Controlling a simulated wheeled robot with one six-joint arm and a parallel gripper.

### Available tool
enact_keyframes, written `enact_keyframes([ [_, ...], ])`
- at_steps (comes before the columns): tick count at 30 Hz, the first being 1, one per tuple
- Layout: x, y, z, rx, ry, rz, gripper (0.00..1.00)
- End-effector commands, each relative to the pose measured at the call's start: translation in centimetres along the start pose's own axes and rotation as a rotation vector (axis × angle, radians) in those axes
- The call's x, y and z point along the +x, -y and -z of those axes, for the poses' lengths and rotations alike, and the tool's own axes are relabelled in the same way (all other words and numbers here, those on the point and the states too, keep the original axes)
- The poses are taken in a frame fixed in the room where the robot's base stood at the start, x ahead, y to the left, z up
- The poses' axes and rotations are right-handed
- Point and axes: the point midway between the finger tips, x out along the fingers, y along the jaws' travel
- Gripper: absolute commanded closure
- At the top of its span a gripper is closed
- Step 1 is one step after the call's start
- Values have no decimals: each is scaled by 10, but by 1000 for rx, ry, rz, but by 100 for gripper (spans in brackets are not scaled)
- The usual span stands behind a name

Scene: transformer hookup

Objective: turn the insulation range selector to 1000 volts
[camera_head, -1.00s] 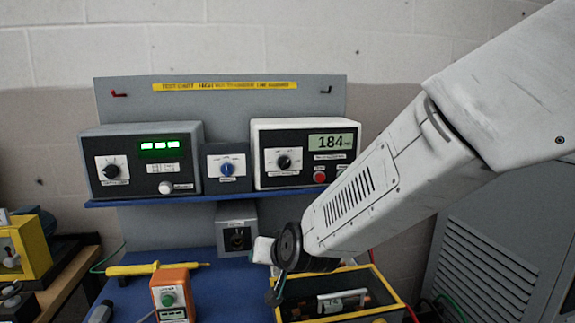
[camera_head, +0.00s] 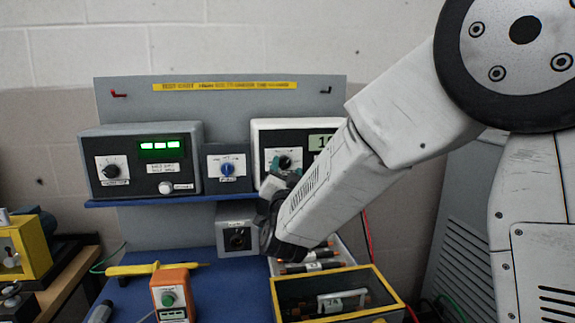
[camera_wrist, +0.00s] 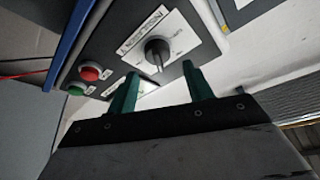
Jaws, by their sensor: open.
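The selector knob (camera_head: 285,161) is a black dial on a white label plate, on the front of the white-framed instrument at the right of the shelf. My gripper (camera_head: 285,172) is just below and in front of the knob. In the wrist view my gripper (camera_wrist: 162,72) has its two teal fingers apart and empty, with the knob appearing just beyond the gap between the tips. I cannot tell whether they touch anything.
A red button (camera_wrist: 90,72) and a green button (camera_wrist: 75,88) sit beside the knob. A small blue-knob box (camera_head: 227,168) and another instrument (camera_head: 140,160) stand to the left. Below are a yellow-rimmed box (camera_head: 385,286) and an orange device (camera_head: 175,290). My forearm hides part of the display.

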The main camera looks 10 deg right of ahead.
Motion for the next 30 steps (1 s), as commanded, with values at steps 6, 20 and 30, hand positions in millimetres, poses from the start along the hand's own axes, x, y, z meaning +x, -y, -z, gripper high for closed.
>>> enact_keyframes([
  [6, 26, 0, 0, 0, 1, -1, 49],
  [20, 30, 0, 0, -1, 2, 0, 82],
  [30, 30, 0, 0, 16, 2, -8, 93],
])
